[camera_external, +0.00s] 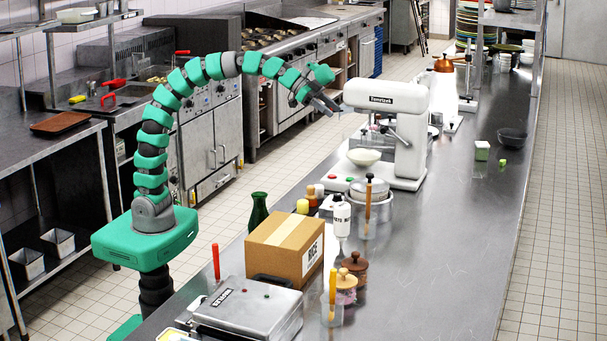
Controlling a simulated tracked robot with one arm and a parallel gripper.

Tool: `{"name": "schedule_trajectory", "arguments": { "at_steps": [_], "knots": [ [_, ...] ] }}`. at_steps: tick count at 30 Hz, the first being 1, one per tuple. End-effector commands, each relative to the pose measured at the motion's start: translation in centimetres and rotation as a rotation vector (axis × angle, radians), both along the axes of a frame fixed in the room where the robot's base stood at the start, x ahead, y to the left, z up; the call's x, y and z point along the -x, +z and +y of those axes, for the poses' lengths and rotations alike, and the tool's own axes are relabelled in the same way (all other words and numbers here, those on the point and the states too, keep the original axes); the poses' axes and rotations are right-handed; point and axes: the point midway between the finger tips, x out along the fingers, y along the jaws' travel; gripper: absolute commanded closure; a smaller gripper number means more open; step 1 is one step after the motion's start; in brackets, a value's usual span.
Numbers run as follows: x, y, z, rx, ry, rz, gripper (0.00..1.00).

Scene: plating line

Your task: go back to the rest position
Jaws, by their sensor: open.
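My gripper (326,104) is at the end of my green and grey arm, which arches up from its base at the lower left and reaches right. My gripper is open and appears empty. It is in the air, just left of the head of the white stand mixer (387,97) and above the counter's left edge. Whether it touches the mixer I cannot tell. The fingers are small and partly blurred against the background.
The steel counter (465,240) holds a cardboard box (285,247), a dark green bottle (258,212), a white squeeze bottle (340,218), a steel press (248,308) and a white bowl (364,156). Stoves stand behind. The counter's right side is mostly clear.

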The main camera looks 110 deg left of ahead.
Motion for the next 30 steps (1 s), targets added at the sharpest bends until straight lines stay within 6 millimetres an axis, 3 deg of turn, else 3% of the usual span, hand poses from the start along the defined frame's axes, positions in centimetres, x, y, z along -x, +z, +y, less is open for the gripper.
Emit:
{"name": "schedule_trajectory", "arguments": {
  "at_steps": [1,6,12,15,21,30],
  "knots": [
    [0.9,2.6,-2.5,-0.007,-0.011,-0.033,0.53],
    [4.1,9.1,-9.6,-0.009,-0.020,-0.129,0.53],
    [9.3,14.7,-16.5,-0.003,-0.012,-0.232,0.53],
    [11.7,16.4,-18.9,0.003,0.000,-0.275,0.53],
    [14.7,18.2,-21.4,0.015,0.020,-0.327,0.53],
    [15.2,18.4,-21.8,0.021,0.025,-0.334,0.53]
  ]
}}
